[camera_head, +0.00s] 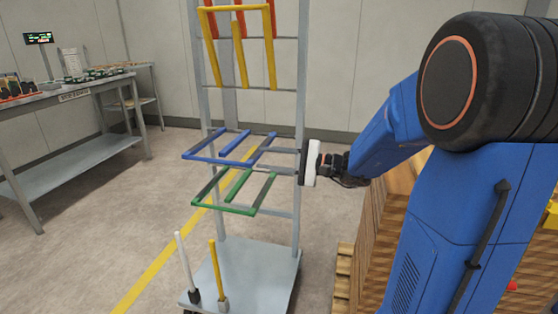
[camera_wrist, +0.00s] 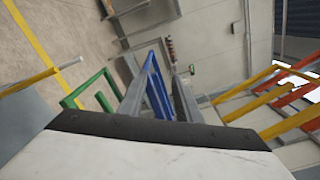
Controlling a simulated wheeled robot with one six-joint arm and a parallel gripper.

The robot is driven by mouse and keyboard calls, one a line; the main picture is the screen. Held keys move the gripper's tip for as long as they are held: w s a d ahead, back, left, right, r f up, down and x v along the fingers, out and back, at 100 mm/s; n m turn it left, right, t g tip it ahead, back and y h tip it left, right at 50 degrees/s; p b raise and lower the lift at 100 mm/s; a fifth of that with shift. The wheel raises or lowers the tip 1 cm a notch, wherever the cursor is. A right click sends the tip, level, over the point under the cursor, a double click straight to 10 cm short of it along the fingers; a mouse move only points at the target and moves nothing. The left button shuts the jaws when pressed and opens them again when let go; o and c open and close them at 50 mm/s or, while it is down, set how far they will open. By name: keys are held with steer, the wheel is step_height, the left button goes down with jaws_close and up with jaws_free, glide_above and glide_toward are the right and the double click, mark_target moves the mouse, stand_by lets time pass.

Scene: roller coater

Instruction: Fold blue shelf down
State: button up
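The blue shelf (camera_head: 235,143) is an open frame with three bars on the grey rack. In the head view it sticks out about level, above the green shelf (camera_head: 238,210), which also sticks out. My gripper (camera_head: 309,163) is at the right of the rack, close to its right post at about the blue shelf's height. I cannot tell if it touches the post. In the wrist view the blue shelf (camera_wrist: 157,95) rises beyond the white and black gripper body, which hides its near end.
The yellow shelf (camera_head: 235,10) and a red one hang upright, higher on the rack. White and yellow posts stand on the rack's base (camera_head: 250,268). Stacked boxes (camera_head: 385,235) on a pallet are at right. A workbench (camera_head: 75,95) is at left, with clear floor between.

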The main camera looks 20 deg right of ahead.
steer(key=shift+v, duration=1.55)
